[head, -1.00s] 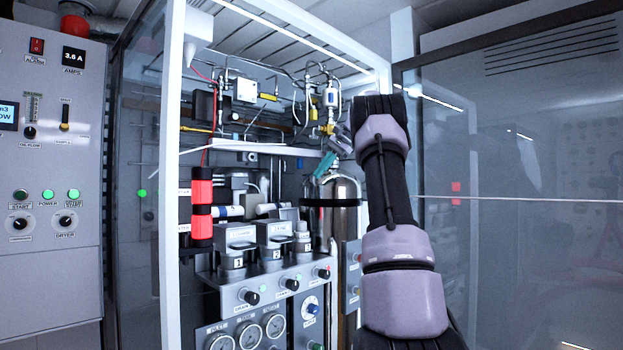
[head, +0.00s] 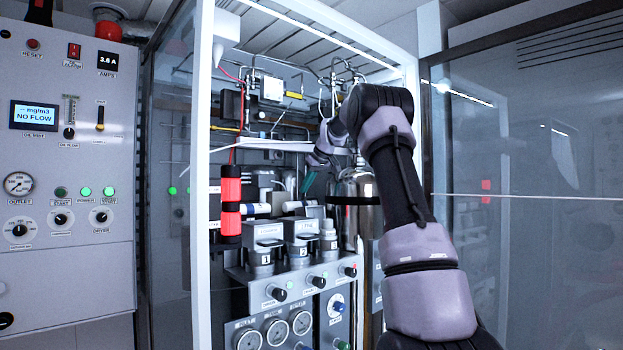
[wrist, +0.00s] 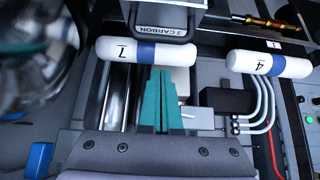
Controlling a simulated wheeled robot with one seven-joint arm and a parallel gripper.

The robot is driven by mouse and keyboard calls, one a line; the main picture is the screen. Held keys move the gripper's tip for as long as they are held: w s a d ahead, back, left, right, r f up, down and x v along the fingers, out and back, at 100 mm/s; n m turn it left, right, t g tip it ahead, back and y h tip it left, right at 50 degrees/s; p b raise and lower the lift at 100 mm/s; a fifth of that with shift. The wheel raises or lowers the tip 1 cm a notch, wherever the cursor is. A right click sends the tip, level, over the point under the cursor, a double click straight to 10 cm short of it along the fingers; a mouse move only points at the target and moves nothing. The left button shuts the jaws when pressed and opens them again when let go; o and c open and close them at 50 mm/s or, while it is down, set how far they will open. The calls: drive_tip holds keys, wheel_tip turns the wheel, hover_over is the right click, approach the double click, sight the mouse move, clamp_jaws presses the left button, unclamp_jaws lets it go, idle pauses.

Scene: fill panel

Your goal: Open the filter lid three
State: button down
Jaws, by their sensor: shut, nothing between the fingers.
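Filter three's housing (head: 328,240) stands at the right end of the filter row, with a small rounded top in the head view. In the wrist view, a dark handle frame marked "3 CARBON" (wrist: 163,31) shows at the top; I cannot tell how far the lid is raised. My gripper's teal fingers (head: 308,183) are above the filter row in the head view. In the wrist view the fingers (wrist: 161,72) are shut and empty, pointing toward the handle. They overlap the white cylinder marked 7 (wrist: 120,52); contact cannot be told.
Filter lids one (head: 262,232) and two (head: 299,228), with square tops, stand left of filter three. A red-and-black cylinder (head: 231,190) is farther left. A shiny tank (head: 368,210) is close on the right. A cylinder marked 4 (wrist: 268,65) and hoses crowd the cabinet.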

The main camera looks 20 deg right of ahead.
drive_tip(key=shift+x, duration=1.1)
drive_tip(key=shift+d+f, duration=0.1)
drive_tip(key=shift+f, duration=0.25)
drive_tip(key=s, duration=0.2)
drive_tip(key=shift+s+d+r, duration=0.2)
drive_tip(key=shift+s+d, duration=0.15)
drive_tip(key=shift+d, duration=0.05)
drive_tip(key=shift+s+d+f, duration=0.15)
drive_tip(key=shift+s, duration=0.2)
drive_tip(key=s, duration=0.1)
drive_tip(key=s+d, duration=0.1)
drive_tip(key=s, duration=0.2)
drive_tip(key=shift+s+d+r, duration=0.2)
drive_tip(key=shift+d+r, duration=0.1)
